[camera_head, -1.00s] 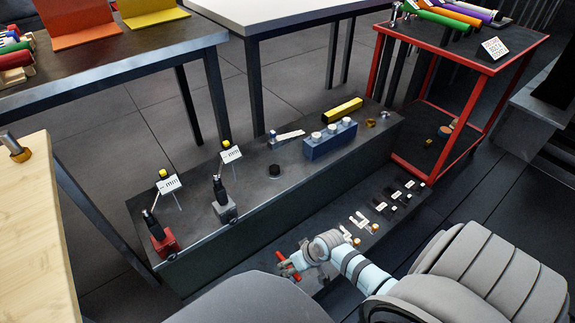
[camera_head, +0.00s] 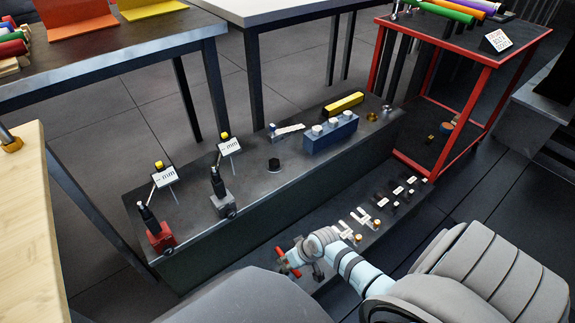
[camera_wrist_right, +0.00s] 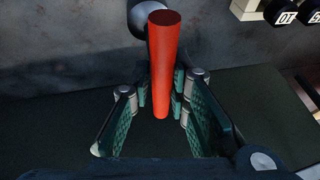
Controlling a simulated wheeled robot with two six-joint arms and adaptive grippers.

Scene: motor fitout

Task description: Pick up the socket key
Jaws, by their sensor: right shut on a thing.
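A red rod-like handle (camera_wrist_right: 164,60), which looks like the socket key's handle, stands between the fingers of my right gripper (camera_wrist_right: 160,108) in the right wrist view. The fingers press on it from both sides. In the head view the red handle (camera_head: 282,257) shows at the end of my right arm, beside the right gripper (camera_head: 289,262), at the near end of the low dark shelf. A grey rounded part (camera_wrist_right: 148,18) lies behind the handle's top; I cannot tell whether it belongs to the key. My left gripper is not in view.
The low dark shelf (camera_head: 335,262) carries several small labelled parts. Behind it a dark bench (camera_head: 255,192) holds a blue block (camera_head: 331,138), a yellow bar (camera_head: 343,104) and two upright tools with labels. A red-framed cart (camera_head: 465,140) stands at the right.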

